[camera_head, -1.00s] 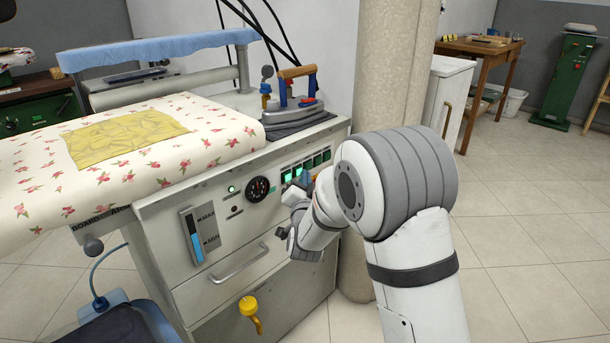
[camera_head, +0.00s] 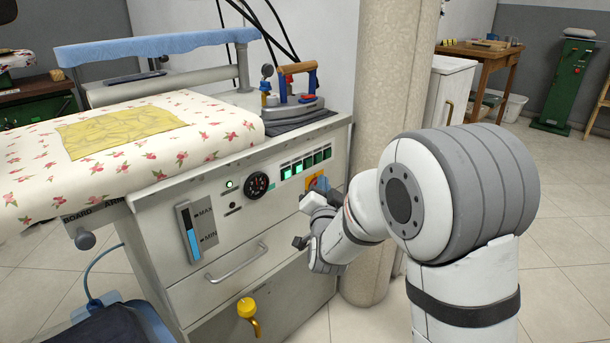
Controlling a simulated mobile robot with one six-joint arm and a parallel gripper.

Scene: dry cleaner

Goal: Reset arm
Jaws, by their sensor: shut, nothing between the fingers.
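My white and grey arm rises at the right of the head view and bends left toward the front of the ironing station.
The ironing station (camera_head: 190,280) carries a floral board cover (camera_head: 205,145), a yellow cloth (camera_head: 120,130) and an iron (camera_head: 295,95). A yellow handle (camera_head: 248,308) sticks out low on its front. A round column (camera_head: 385,90) stands close behind my arm. Tiled floor at right is open.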

